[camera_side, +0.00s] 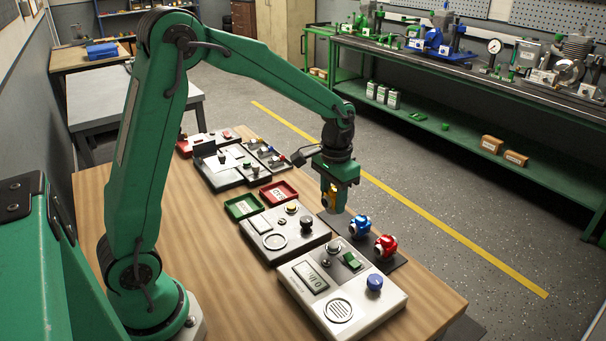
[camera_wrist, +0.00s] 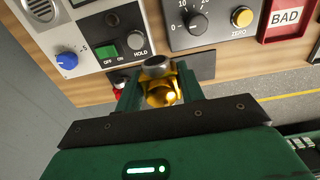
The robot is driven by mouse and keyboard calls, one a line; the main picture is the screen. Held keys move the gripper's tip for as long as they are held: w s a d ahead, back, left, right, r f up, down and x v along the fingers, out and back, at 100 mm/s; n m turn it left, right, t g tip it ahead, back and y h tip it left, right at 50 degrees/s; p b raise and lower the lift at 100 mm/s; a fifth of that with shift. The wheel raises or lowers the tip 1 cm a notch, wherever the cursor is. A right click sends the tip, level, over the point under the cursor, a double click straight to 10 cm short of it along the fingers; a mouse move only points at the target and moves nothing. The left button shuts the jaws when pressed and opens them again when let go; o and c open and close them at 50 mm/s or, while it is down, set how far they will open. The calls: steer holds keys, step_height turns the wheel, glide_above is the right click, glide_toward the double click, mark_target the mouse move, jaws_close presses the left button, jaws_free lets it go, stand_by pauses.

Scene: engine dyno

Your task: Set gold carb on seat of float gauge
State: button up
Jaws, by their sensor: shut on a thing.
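My gripper (camera_wrist: 162,82) is shut on the gold carb (camera_wrist: 158,94), which shows a dark round top between the fingers. In the side view my gripper (camera_side: 333,200) holds the gold carb (camera_side: 331,199) in the air, above the far edge of the table near the instruments. Two instruments lie below: a white box (camera_side: 304,293) with a display, round grille, green switch and blue knob, and a grey box (camera_side: 262,251) with a black dial and yellow button. I cannot tell which is the float gauge or make out its seat.
A red BAD tray (camera_side: 278,192) and a green tray (camera_side: 243,206) lie beyond the grey box. The table's left side (camera_side: 210,260) is clear.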

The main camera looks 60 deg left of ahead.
steer(key=s+a+f, duration=0.1)
steer(key=s+a, duration=0.5)
steer(key=s, duration=0.6)
steer(key=shift+s+a+f, duration=0.15)
steer(key=shift+a+f, duration=0.05)
steer(key=shift+a, duration=0.2)
steer(key=shift+f, duration=0.25)
steer(key=shift+f, duration=2.9)
steer(key=shift+f, duration=0.5)
steer(key=o, duration=1.2)
steer(key=shift+c, duration=0.2)
